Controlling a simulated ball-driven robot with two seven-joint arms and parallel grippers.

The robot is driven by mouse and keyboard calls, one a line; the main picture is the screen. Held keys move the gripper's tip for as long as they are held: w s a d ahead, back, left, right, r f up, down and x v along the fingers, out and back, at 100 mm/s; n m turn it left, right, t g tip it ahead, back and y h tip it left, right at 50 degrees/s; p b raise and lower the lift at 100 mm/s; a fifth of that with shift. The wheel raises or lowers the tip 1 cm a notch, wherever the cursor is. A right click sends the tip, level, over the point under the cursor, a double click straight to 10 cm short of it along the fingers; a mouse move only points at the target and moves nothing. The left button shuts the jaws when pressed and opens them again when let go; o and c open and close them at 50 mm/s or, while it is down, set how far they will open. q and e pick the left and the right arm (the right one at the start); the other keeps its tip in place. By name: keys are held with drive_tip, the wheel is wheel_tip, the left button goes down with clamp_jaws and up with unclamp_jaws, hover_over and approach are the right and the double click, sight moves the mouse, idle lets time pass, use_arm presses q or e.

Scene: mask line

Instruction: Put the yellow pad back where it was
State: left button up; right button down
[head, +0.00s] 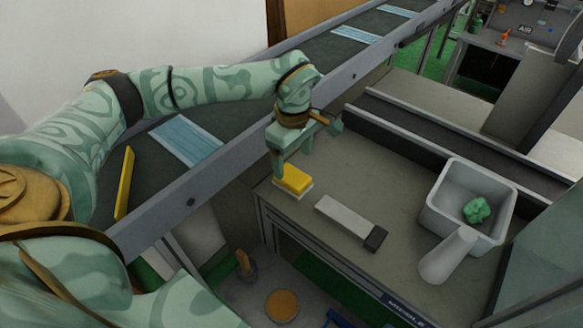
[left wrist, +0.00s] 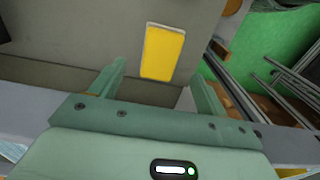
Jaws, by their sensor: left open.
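The yellow pad (head: 294,177) has a pale layer under it and rests at the near-left corner of the grey worktable (head: 400,188). My left gripper (head: 302,150) is open just above and behind the pad, with one finger partly in front of it. In the left wrist view the yellow pad (left wrist: 164,53) shows whole, with a white border at its end. It lies beyond the two spread fingers (left wrist: 156,75), with nothing between them. I cannot tell whether a finger touches it. My right gripper is not in view.
A pale block with a dark end (head: 345,220) lies right of the pad. A grey bin (head: 437,208) holds a green crumpled thing (head: 477,210); a white cylinder (head: 447,256) leans near it. Blue masks (head: 186,140) and a yellow bar (head: 124,183) are on the left conveyor (head: 243,108).

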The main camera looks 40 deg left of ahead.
sight(293, 176)
use_arm(q)
wheel_tip(293, 176, up, 6)
drive_tip(key=shift+f+p, duration=0.25)
drive_tip(key=shift+p, duration=0.3)
